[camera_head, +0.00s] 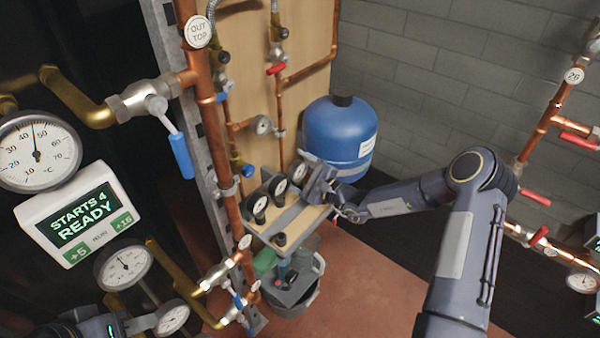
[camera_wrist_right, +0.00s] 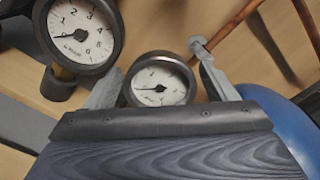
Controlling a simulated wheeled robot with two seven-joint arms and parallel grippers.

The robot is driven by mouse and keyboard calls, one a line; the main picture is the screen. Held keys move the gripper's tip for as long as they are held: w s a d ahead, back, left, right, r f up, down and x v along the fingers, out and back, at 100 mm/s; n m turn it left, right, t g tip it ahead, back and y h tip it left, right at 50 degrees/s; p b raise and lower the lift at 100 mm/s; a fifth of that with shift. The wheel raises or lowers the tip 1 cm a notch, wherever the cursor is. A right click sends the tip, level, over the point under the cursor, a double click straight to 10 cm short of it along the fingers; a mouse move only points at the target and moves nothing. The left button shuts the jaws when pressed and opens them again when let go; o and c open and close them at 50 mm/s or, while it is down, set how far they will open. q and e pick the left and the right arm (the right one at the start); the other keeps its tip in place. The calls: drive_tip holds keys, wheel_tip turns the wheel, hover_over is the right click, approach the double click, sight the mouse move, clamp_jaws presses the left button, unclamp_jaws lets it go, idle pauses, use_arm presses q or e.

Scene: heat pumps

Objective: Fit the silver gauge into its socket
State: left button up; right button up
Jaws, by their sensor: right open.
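Several round gauges stand in a row on a wooden shelf (camera_head: 296,222), among them a near one (camera_head: 260,205), a middle one (camera_head: 280,187) and a far one (camera_head: 298,173). My right gripper (camera_head: 322,186) is at the shelf's far end. In the right wrist view its fingers are open, with a white-faced, dark-grey-rimmed gauge (camera_wrist_right: 161,80) between them; I cannot tell if they touch it. A larger dark-rimmed gauge (camera_wrist_right: 76,34) is left of the fingers. My left gripper (camera_head: 136,324) is at the bottom left, beside a silver-rimmed gauge (camera_head: 172,317); its grip is unclear. I cannot identify the socket.
A blue tank (camera_head: 340,135) stands behind the shelf. Copper pipes (camera_head: 222,165) run up left of it. A grey bucket (camera_head: 292,295) is below. A large thermometer (camera_head: 38,152), a "STARTS 4 READY" display (camera_head: 78,215) and another gauge (camera_head: 124,267) are at left.

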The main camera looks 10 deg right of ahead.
sight(297, 162)
drive_tip(key=c, duration=1.1)
drive_tip(key=shift+r+p, duration=1.1)
drive_tip(key=shift+r, duration=0.9)
